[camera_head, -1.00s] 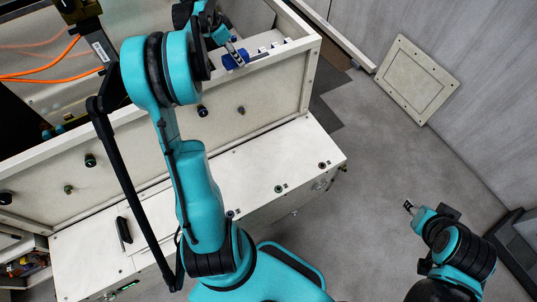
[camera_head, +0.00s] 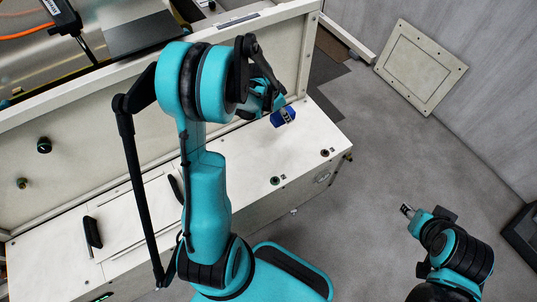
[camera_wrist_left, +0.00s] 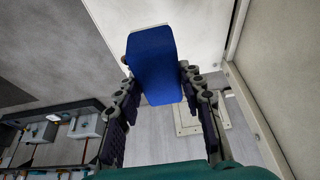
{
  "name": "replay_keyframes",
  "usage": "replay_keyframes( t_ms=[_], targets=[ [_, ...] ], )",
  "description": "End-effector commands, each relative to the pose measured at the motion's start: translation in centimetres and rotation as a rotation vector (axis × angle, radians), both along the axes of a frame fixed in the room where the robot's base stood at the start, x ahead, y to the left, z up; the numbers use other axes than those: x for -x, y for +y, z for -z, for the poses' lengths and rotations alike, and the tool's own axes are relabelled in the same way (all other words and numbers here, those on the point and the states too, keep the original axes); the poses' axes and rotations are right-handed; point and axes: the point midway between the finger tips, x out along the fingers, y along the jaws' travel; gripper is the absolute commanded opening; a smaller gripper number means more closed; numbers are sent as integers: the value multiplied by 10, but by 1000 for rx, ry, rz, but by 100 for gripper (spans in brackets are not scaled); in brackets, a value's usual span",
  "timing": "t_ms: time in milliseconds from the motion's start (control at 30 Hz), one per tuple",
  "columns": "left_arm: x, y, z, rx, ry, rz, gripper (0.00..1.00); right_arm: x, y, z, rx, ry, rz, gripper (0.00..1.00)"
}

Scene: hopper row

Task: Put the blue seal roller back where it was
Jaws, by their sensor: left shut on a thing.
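The blue seal roller (camera_head: 283,117) is at my left gripper (camera_head: 279,108), over the right part of the white ledge in the head view. In the left wrist view the roller (camera_wrist_left: 153,65) shows as a large blue block between the fingertips of the left gripper (camera_wrist_left: 158,80), which is shut on it. The roller is in front of the pale panel, to the right of my left arm. My right gripper (camera_head: 407,210) is small and empty over the grey floor at the right; its finger gap is too small to judge.
The white ledge (camera_head: 235,178) has small round fittings and a black handle (camera_head: 92,232). The upright cream panel (camera_head: 95,130) with dark knobs stands behind it. A square cream plate (camera_head: 420,65) is at upper right. The grey floor (camera_head: 350,200) between ledge and right arm is clear.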

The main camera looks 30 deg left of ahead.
Motion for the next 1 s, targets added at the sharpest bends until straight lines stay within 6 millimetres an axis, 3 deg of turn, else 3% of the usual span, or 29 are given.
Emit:
replay_keyframes(
  t_ms=[33, 100, 233, 400, 533, 800, 1000],
  targets=[
    [5, -14, 29, 0, -1, 7, 3, 0, 0, 23, 0, 0, 0, 40],
    [12, -29, 50, 1, -3, 9, 3, 0, 0, 37, 0, 0, 0, 40],
    [21, -49, 75, 2, -6, 12, 3, 0, 0, 53, 0, 0, 0, 40],
    [28, -57, 90, 5, -7, 10, 3, 0, 0, 62, 0, 0, 0, 40],
    [30, -38, 103, 4, -6, 6, 3, 0, 0, 70, 0, 0, 0, 40],
    [33, 25, 142, 4, -6, 7, 3, 0, 0, 95, 0, 0, 0, 40],
    [35, 52, 156, 5, -7, 10, 3, 0, 0, 104, 0, 0, 0, 40]
  ],
)
